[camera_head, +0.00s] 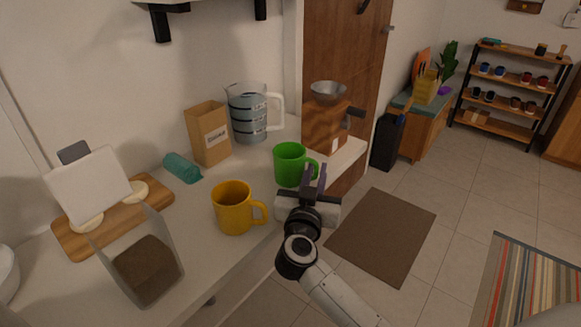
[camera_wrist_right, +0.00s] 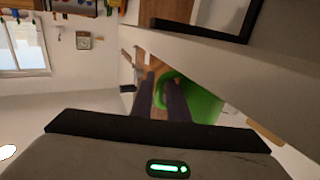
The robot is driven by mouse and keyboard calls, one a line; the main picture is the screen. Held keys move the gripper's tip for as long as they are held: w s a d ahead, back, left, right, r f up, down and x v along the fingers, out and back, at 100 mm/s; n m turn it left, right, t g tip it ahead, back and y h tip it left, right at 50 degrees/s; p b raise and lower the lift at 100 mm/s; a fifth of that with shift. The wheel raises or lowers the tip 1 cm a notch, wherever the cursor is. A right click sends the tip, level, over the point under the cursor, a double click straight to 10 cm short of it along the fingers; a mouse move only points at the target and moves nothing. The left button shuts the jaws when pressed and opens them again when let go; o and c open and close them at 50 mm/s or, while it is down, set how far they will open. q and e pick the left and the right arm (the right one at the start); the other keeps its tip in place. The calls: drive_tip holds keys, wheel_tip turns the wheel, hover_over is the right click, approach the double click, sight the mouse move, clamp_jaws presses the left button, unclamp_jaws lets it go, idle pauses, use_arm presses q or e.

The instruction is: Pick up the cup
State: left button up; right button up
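A green mug (camera_head: 289,164) stands upright on the white counter near its front edge, its handle toward the right. A yellow mug (camera_head: 233,208) stands nearer on the same counter, with its handle also to the right. My right gripper (camera_head: 315,180) is at the handle side of the green mug. Its two dark fingers are a small gap apart. In the right wrist view, the green mug (camera_wrist_right: 203,103) is behind the fingers, and some green shows between them; whether they touch the handle is unclear. My left gripper is not in view.
A clear container (camera_head: 146,268) and a wooden board (camera_head: 75,236) are at the left. A wooden grinder (camera_head: 322,125) with a metal bowl is behind the gripper.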

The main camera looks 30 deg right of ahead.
drive_tip(key=x, duration=0.3)
drive_tip(key=shift+w+d, duration=0.25)
drive_tip(key=shift+w, duration=0.05)
clamp_jaws()
drive_tip(key=shift+r, duration=0.2)
